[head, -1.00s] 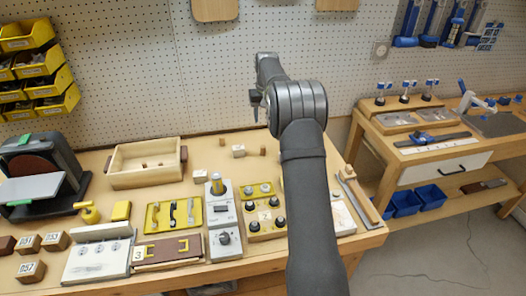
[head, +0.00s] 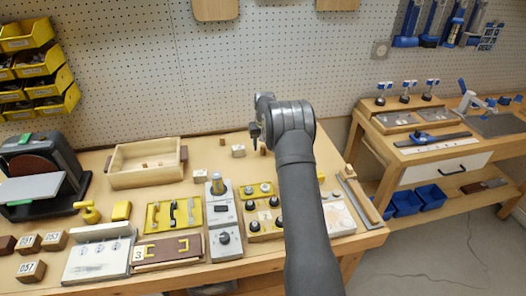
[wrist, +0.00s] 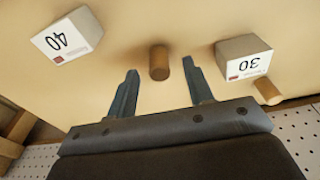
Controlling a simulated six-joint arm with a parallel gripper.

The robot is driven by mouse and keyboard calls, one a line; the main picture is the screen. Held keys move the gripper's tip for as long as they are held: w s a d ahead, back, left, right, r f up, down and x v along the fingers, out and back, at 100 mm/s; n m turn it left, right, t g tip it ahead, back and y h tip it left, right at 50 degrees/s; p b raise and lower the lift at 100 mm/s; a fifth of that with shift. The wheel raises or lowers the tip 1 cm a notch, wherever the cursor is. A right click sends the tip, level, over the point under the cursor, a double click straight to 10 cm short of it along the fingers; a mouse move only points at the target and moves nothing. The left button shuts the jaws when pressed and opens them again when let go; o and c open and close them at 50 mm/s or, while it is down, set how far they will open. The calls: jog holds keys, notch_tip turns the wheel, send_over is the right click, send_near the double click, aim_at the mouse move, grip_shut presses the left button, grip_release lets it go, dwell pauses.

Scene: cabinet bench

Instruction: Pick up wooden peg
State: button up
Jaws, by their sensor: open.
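In the wrist view a short brown wooden peg (wrist: 159,63) is on the bench between the tips of my gripper (wrist: 160,70), which is open and empty. A dark finger is on each side of the peg, with a gap on both sides. The height of the fingertips above the bench is hard to tell. In the head view my gripper (head: 255,134) points down over the back of the bench, and the peg (head: 263,149) shows just below it. A second, smaller wooden peg (wrist: 267,92) is beside the block marked 30.
A block marked 40 (wrist: 68,36) is left of the peg and a block marked 30 (wrist: 243,57) is right of it in the wrist view. The pegboard wall (head: 200,90) rises behind. A wooden tray (head: 147,180) is to the left.

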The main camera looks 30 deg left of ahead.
notch_tip(320, 180, down, 2)
jog(key=shift+w+a+f, duration=0.1)
grip_shut()
jog(key=shift+r, duration=0.2)
